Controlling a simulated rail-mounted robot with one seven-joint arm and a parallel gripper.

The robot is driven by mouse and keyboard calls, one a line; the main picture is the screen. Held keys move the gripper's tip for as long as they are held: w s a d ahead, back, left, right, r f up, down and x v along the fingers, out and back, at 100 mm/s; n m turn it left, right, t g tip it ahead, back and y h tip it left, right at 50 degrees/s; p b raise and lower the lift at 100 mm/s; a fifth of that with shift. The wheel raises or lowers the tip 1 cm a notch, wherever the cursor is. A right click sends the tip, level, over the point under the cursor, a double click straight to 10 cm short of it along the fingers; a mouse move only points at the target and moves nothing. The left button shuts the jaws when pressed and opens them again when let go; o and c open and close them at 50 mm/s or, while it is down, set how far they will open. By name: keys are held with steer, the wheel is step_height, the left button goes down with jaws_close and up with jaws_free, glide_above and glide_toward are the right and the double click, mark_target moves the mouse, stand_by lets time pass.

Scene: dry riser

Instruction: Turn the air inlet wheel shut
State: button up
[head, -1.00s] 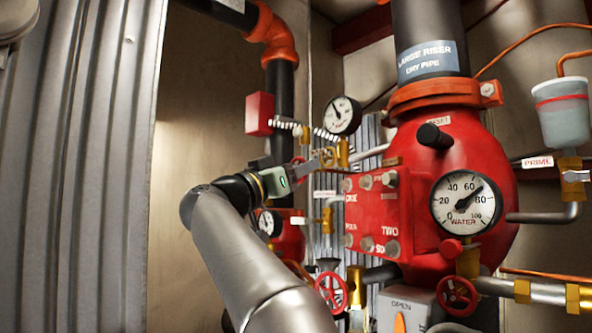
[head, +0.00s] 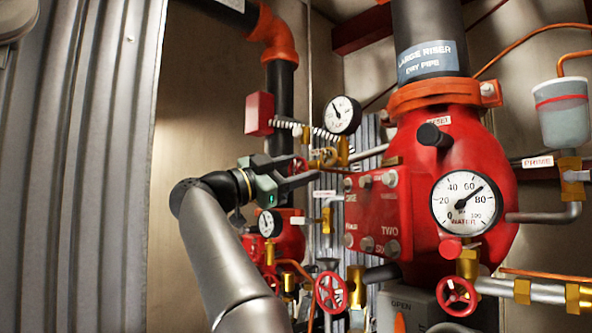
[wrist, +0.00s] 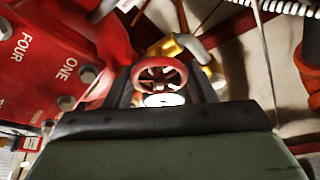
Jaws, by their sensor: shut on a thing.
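A small red handwheel (head: 299,166) sits on brass pipework left of the big red valve body. In the wrist view the red wheel (wrist: 160,72) is between my two dark fingers, with a white disc at its near side. My gripper (head: 300,172) reaches it from the left and is shut on it. The gripper also shows in the wrist view (wrist: 162,82). The wheel's far side and stem are partly hidden. I cannot read any label that names this wheel.
A red plate with bolts (head: 375,215) stands close right of my fingers. A dial gauge (head: 343,115) and coiled hose are just above. Two more red wheels, one at lower middle (head: 331,292) and one at lower right (head: 457,296), sit below. Bare wall (head: 200,120) is left.

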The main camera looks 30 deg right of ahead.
steer(key=shift+f+m+g, duration=0.1)
steer(key=shift+m+g, duration=0.3)
steer(key=shift+m, duration=0.5)
steer(key=shift+m+y, duration=0.3)
steer(key=shift+m, duration=0.2)
steer(key=o, duration=1)
